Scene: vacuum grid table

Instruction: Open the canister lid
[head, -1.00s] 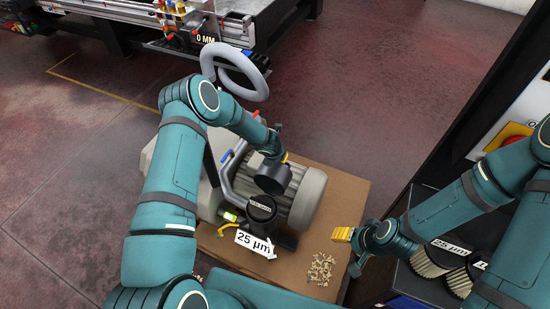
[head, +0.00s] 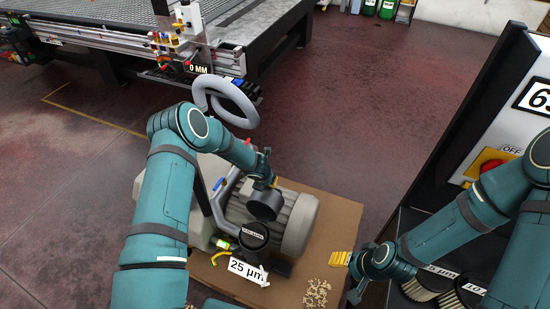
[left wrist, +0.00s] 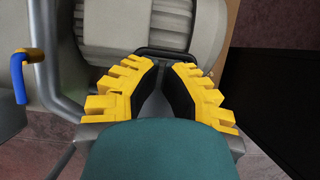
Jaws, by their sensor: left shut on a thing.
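A black round canister (head: 254,236) with a small label sits at the near side of the grey pump, behind the "25 µm" sign. A dark grey cylinder-shaped part (head: 264,205) is just above it in the picture; I cannot tell if this is the lid. My left gripper (head: 272,184) is at this grey part's upper edge. In the left wrist view, its yellow fingers (left wrist: 165,85) with black pads are close together. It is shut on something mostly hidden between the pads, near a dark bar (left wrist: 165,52). My right gripper (head: 340,258) is over the board's right side, apart from the canister.
The ribbed pump motor (head: 300,225) stands on a brown board (head: 345,215). Small loose pieces (head: 317,292) lie at its near side. The "25 µm" sign (head: 248,270) is in front. A grey hose (head: 232,105) arches behind. Filters (head: 420,288) sit in the right cabinet.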

